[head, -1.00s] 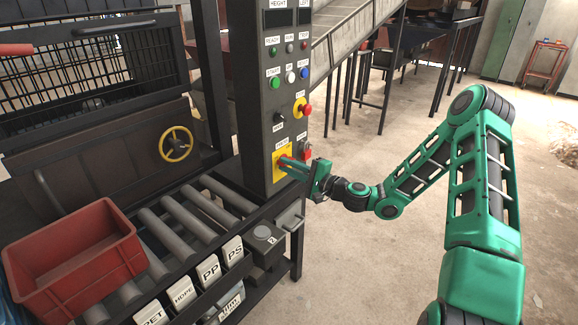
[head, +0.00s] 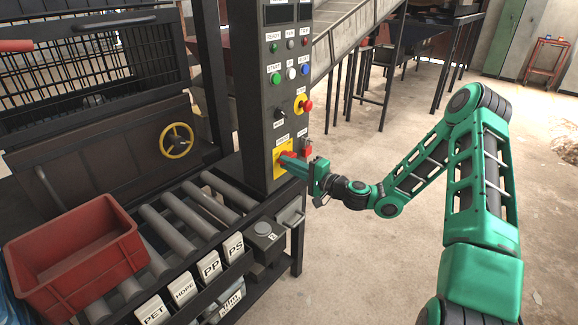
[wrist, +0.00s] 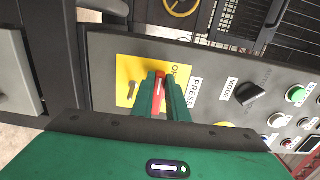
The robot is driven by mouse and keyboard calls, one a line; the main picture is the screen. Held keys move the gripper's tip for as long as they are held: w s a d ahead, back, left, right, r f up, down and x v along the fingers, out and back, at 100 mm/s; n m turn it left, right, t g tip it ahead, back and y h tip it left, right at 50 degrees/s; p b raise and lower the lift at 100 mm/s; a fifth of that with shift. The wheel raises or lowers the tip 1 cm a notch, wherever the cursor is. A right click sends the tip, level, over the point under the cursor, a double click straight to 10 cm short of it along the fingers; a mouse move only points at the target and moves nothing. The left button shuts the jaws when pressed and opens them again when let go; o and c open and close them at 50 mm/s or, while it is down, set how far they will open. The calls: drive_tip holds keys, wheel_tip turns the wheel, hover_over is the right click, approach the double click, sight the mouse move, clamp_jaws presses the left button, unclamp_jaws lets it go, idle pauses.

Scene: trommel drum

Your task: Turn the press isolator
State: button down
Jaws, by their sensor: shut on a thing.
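The press isolator is a red handle on a yellow plate (wrist: 130,71), low on the grey control panel (wrist: 210,72). In the wrist view the red handle (wrist: 159,82) lies between the green fingers of my gripper (wrist: 162,88), which are shut on it. In the head view my gripper (head: 296,165) reaches the yellow plate (head: 277,158) from the right and covers most of the handle.
Above the isolator are a black mode knob (head: 282,114), a red stop button on yellow (head: 303,104) and coloured push buttons. Rollers (head: 185,222) and a red crate (head: 75,255) lie left. The floor right is open.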

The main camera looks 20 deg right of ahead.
drive_tip(key=c, duration=1.7)
unclamp_jaws()
drive_tip(key=shift+w+d+f, duration=0.1)
drive_tip(key=shift+d+f, duration=0.05)
drive_tip(key=shift+f, duration=0.05)
drive_tip(key=shift+c, duration=0.2)
drive_tip(key=shift+r, duration=0.1)
drive_tip(key=v, duration=1)
drive_tip(key=shift+s+d, duration=0.15)
drive_tip(key=shift+s, duration=0.15)
